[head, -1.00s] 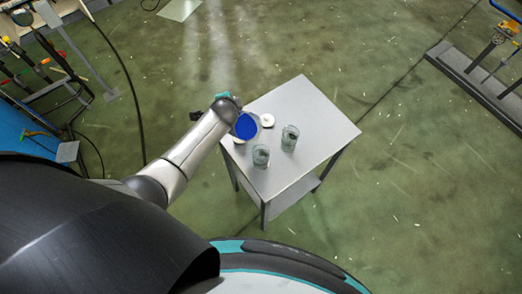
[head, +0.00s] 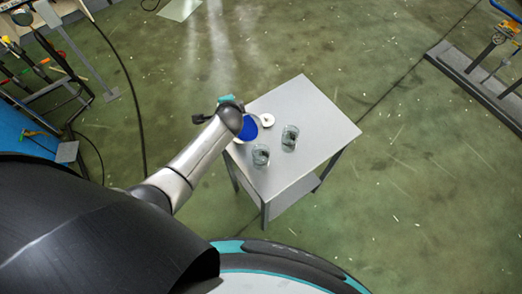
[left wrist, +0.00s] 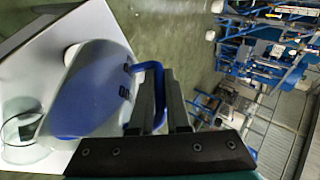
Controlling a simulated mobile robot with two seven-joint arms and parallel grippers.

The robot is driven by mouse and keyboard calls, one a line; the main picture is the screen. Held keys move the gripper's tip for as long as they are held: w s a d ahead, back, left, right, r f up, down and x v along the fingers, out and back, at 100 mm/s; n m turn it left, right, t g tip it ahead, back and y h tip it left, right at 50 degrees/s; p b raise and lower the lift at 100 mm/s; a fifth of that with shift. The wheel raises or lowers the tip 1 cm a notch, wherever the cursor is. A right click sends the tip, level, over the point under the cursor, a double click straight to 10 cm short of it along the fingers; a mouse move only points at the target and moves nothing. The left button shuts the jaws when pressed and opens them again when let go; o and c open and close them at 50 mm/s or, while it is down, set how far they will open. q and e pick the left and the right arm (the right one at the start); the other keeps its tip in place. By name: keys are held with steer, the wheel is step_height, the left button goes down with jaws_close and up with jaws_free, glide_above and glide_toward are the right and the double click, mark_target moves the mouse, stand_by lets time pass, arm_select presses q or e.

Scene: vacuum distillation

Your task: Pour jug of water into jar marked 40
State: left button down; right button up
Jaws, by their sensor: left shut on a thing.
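The jug (head: 249,129), with a blue top, is at the left side of the grey table. It also shows in the left wrist view (left wrist: 90,90), with its blue handle between my fingers. My left gripper (left wrist: 163,100) is shut on the jug's handle; in the head view my wrist (head: 231,112) covers part of the jug. Two clear glass jars stand upright on the table: one nearer (head: 261,155) and one to its right and farther back (head: 290,138). No mark is readable on either jar. My right gripper is not in view.
A small white round object (head: 267,120) lies on the table beside the jug. The table's (head: 315,115) right and far parts are clear. Open green floor surrounds it. A blue bench and tool rack stand at the left, and a metal frame (head: 475,85) at the upper right.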

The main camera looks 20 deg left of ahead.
arm_select(q)
steer(key=shift+s+d+r+t+y+b, duration=0.1)
steer(key=shift+d+r+t+y+b, duration=0.15)
steer(key=shift+b, duration=0.6)
steer(key=shift+s+d+r+m+t+y+b, duration=0.15)
steer(key=shift+s+d+r+t+y+b, duration=0.1)
steer(key=shift+r+t+y+b, duration=0.15)
steer(key=shift+s+d+r+m+t+y+b, duration=0.15)
steer(key=shift+d+r+t+y+b, duration=0.1)
steer(key=shift+r+b, duration=0.2)
stand_by(3.7)
steer(key=shift+a, duration=0.1)
steer(key=a+g+h+p, duration=0.1)
steer(key=p, duration=0.1)
steer(key=w+f+p, duration=0.1)
steer(key=p, duration=0.1)
steer(key=shift+w+a+f+g+h, duration=0.15)
steer(key=shift+w+a+g+h, duration=0.05)
steer(key=shift+a+g+h, duration=0.2)
steer(key=shift+a+f+n+g+h, duration=0.1)
steer(key=shift+f+n+g+h, duration=0.25)
steer(key=shift+f, duration=0.2)
steer(key=shift+w, duration=0.1)
